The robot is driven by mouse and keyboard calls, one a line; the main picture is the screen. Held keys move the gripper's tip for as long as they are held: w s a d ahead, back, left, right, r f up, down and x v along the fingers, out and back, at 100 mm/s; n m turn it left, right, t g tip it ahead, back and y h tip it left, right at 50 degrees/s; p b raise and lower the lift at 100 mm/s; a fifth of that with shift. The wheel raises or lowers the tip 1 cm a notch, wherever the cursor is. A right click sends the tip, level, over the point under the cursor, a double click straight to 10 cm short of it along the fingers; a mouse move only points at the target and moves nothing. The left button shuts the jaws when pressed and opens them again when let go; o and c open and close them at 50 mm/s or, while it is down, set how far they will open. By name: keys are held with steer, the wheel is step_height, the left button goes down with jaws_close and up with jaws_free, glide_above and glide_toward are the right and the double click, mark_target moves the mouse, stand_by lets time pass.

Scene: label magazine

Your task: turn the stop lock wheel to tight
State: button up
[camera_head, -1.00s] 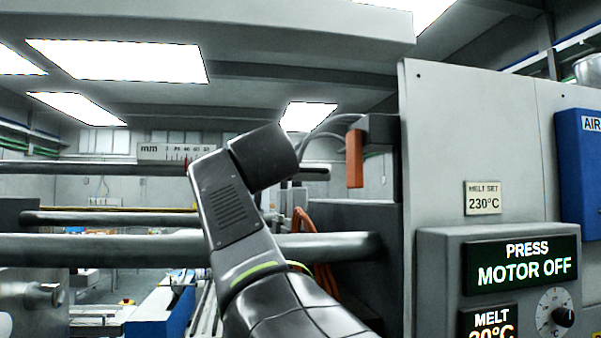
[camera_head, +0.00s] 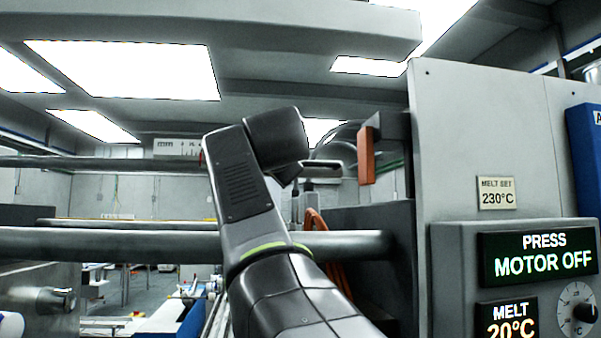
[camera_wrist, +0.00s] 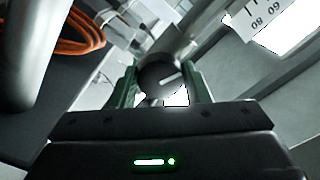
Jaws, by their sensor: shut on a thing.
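The stop lock wheel appears to be the dark round knob (camera_wrist: 160,76) with a white line across its face, in the middle of the wrist view. It sits at the end of a grey cylindrical bar. My gripper (camera_wrist: 161,88) has its two green fingers on either side of this knob and is shut on it. The white line points to the upper right. No "tight" marking can be read. In the head view my arm covers the knob, and the fingers cannot be made out.
A white mm scale (camera_head: 180,148) is behind my arm, also at the wrist view's upper right (camera_wrist: 262,18). A thick horizontal bar (camera_head: 120,243) crosses the head view. An orange block (camera_head: 366,155) hangs right of my arm. Orange hose (camera_wrist: 65,38) coils nearby. The control panel (camera_head: 455,270) stands right.

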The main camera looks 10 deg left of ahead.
steer(key=shift+m+b, duration=0.35)
steer(key=shift+m, duration=0.65)
steer(key=o, duration=1)
steer(key=b+v, duration=0.3)
steer(key=v, duration=1)
steer(key=shift+s+b, duration=0.35)
steer(key=shift+s, duration=0.05)
steer(key=shift+w+r, duration=0.1)
